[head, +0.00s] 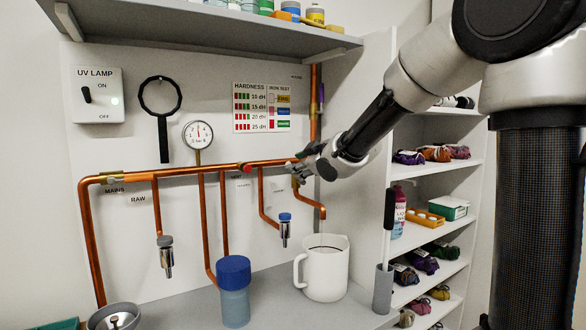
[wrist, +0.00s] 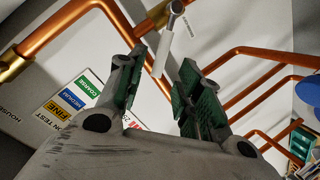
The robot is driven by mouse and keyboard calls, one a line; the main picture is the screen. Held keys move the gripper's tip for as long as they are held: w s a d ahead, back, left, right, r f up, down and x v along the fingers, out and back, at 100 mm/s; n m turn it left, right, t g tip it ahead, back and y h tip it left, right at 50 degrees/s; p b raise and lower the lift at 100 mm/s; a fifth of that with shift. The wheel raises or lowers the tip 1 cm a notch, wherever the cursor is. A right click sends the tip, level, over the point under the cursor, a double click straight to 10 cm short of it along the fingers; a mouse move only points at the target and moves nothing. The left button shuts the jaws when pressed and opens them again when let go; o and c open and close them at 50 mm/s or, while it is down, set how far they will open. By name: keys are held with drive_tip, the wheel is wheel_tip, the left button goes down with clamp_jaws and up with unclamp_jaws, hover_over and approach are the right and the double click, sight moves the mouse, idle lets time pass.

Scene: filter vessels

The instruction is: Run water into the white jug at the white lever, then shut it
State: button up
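The white jug (head: 325,272) stands upright on the counter below the right-hand copper spout (head: 323,213). A thin pale line, which looks like running water, drops from the spout to the jug's mouth. The water level inside cannot be seen. My gripper (head: 300,172) is at the valve above this spout and largely covers it in the head view. In the wrist view my gripper (wrist: 163,66) is open, and the white lever (wrist: 160,54) lies between its fingertips with gaps visible at the sides.
A blue-lidded container (head: 235,295) stands left of the jug, and a grey holder with a dark-handled brush (head: 383,288) stands close to its right. Other taps hang from the copper pipes (head: 140,178). A shelf (head: 200,22) overhangs the wall, and stocked shelves (head: 430,215) are at right.

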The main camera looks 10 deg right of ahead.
drive_tip(key=shift+x, duration=2.35)
clamp_jaws()
